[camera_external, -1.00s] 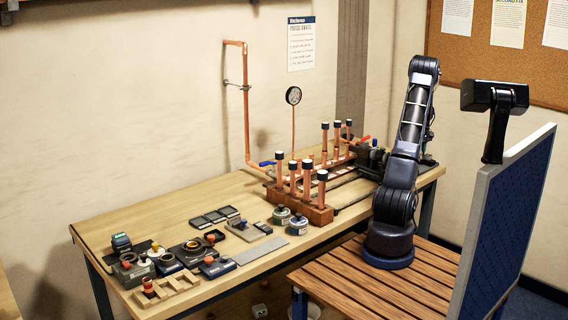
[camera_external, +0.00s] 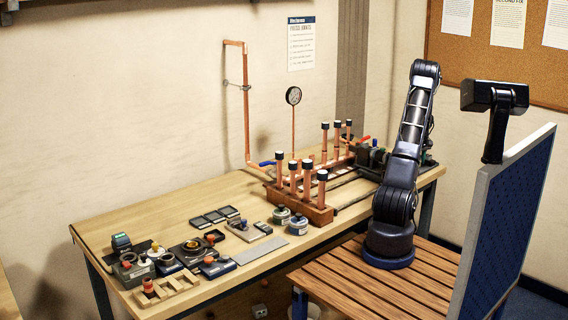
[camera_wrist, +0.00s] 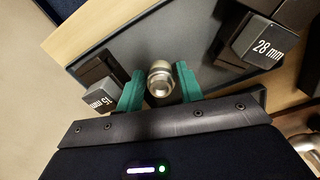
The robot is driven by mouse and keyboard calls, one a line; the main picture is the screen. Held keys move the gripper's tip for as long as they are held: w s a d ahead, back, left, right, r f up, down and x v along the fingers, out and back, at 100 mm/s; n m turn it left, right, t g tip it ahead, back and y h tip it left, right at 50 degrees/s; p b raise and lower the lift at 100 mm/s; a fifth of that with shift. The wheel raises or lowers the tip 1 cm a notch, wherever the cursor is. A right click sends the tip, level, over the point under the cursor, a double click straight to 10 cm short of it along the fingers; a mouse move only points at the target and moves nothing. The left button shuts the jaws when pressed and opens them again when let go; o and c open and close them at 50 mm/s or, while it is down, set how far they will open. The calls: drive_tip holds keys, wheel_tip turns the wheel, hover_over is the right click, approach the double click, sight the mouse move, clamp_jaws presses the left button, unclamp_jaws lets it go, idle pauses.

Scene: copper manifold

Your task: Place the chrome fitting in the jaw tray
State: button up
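In the wrist view, the chrome fitting (camera_wrist: 160,78) is a small silvery cylinder seen nearly end-on. It sits between the two green fingertips of my gripper (camera_wrist: 160,84), which appear closed on its sides. Behind it lies a dark grey flat tray (camera_wrist: 185,40), the jaw tray, with black jaw blocks marked 15 mm (camera_wrist: 99,99) and 28 mm (camera_wrist: 268,48) beside the fingers. I cannot tell whether the fitting touches the tray. In the external view, my arm stands upright, and neither my gripper nor the fitting can be made out.
On the wooden bench (camera_external: 225,185), a copper manifold with capped upright pipes (camera_external: 307,185) stands in the middle. Several small tools and fittings crowd the left end, around a wooden rack (camera_external: 165,290). A blue mesh panel (camera_external: 505,220) stands at the right.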

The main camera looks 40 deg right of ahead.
drive_tip(key=shift+r, duration=0.15)
wheel_tip(320, 180, up, 12)
idle(0.5)
